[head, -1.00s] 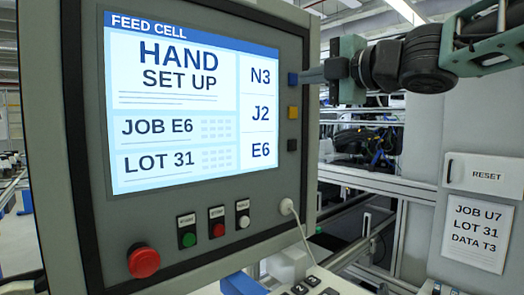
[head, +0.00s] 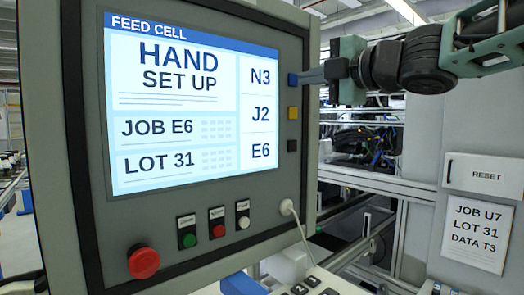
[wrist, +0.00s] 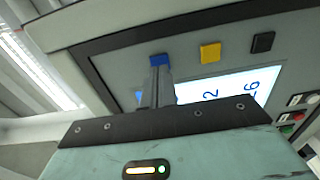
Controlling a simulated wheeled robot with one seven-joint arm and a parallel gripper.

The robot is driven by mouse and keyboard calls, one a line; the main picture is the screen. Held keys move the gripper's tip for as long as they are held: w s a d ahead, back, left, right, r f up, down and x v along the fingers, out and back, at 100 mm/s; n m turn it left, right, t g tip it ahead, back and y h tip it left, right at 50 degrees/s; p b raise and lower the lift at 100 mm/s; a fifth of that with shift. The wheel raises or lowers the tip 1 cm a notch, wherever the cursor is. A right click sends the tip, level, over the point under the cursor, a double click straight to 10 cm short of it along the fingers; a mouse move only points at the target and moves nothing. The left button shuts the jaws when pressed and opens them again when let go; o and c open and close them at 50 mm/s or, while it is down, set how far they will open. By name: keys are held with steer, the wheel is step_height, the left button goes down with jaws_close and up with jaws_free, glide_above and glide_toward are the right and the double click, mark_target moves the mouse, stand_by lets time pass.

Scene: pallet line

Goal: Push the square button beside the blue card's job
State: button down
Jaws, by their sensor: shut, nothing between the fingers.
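A grey panel with a lit screen (head: 180,105) stands in the head view. The screen reads FEED CELL, HAND SET UP, JOB E6 and LOT 31. Its right column shows N3, J2 and E6. Beside these are a blue square button (head: 293,79), a yellow one (head: 293,113) and a black one (head: 292,145). My gripper (head: 301,77) is shut and empty, its tips at the blue button beside N3. The wrist view shows the tips (wrist: 160,66) over the blue button's (wrist: 159,59) lower edge; contact cannot be told. No blue card shows.
A white card (head: 472,234) at right reads JOB U7, LOT 31, DATA T3, below a RESET plate (head: 484,175). Below the screen are a red round button (head: 143,262) and small green, red and white buttons. A white cable hangs at the panel's lower right.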

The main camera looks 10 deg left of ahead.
steer(key=shift+x, duration=1.05)
stand_by(0.7)
steer(key=shift+d, duration=0.1)
steer(key=shift+v, duration=2.45)
